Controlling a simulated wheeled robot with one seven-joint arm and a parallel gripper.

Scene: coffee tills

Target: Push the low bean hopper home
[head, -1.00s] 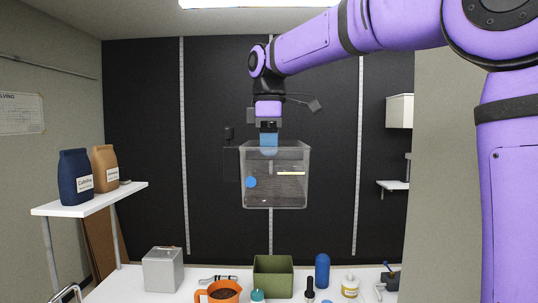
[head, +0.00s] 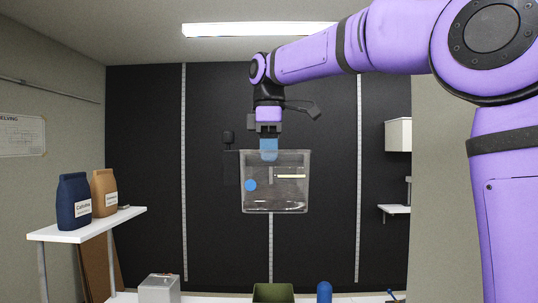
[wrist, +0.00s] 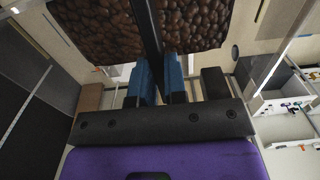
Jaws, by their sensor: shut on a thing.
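The bean hopper (head: 275,198) is a clear, box-like bin with a blue dot on its front, upright in the air before the black wall in the head view. My gripper (head: 269,153) is above it, with its blue fingers at the top edge. In the wrist view my gripper (wrist: 159,82) is shut on a dark upright strip of the hopper, and brown beans (wrist: 100,28) show on both sides of that strip. The hopper's seat cannot be made out.
A white shelf (head: 52,233) with a blue bag (head: 74,202) and a tan bag (head: 104,192) is at the left. A small wall shelf (head: 396,209) is at the right. Below stand a grey canister (head: 159,288), a green bin (head: 273,293) and a blue bottle (head: 324,292).

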